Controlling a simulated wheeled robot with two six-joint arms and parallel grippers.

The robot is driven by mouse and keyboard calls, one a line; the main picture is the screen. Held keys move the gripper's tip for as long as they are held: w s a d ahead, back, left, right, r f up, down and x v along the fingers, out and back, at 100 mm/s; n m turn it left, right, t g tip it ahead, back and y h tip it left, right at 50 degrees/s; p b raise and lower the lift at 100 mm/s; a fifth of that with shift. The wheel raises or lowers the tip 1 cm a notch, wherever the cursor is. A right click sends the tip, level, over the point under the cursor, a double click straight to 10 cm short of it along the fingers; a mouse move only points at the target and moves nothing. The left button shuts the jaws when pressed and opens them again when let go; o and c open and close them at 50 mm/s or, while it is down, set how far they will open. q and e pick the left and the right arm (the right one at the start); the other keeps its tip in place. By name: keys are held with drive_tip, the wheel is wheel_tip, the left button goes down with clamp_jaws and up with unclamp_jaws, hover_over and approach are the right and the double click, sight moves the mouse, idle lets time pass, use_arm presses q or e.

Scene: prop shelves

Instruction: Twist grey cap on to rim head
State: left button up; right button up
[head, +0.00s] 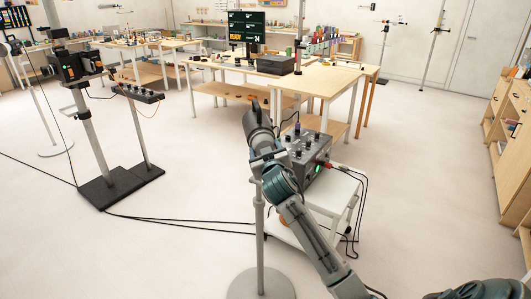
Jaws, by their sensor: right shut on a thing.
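A light stand (260,225) with a grey pole and a round base rises in front of me. A grey cylindrical head (257,124) sits tilted at its top. My right arm reaches up from the lower right, and its gripper (266,157) is shut at the near end of this head. The grey cap cannot be told apart from the head here; the gripper and wrist cover that end. How the cap sits on the rim is hidden. My left gripper is not in view.
A control box (305,152) with knobs and a green light stands on a white cart (340,190) just right of the stand. Black cables (190,220) cross the floor. A camera stand (85,125) is at left, wooden tables (335,80) behind, shelves (510,130) at right.

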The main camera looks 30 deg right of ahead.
idle(0.4)
drive_tip(key=shift+f+m+b, duration=0.15)
drive_tip(key=shift+m+b, duration=0.6)
drive_tip(key=shift+m, duration=0.15)
drive_tip(key=shift+m+b, duration=0.3)
drive_tip(key=shift+m, duration=0.3)
drive_tip(key=o, duration=1.2)
drive_tip(key=shift+w, duration=0.2)
drive_tip(key=shift+c, duration=0.2)
drive_tip(key=shift+s, duration=0.15)
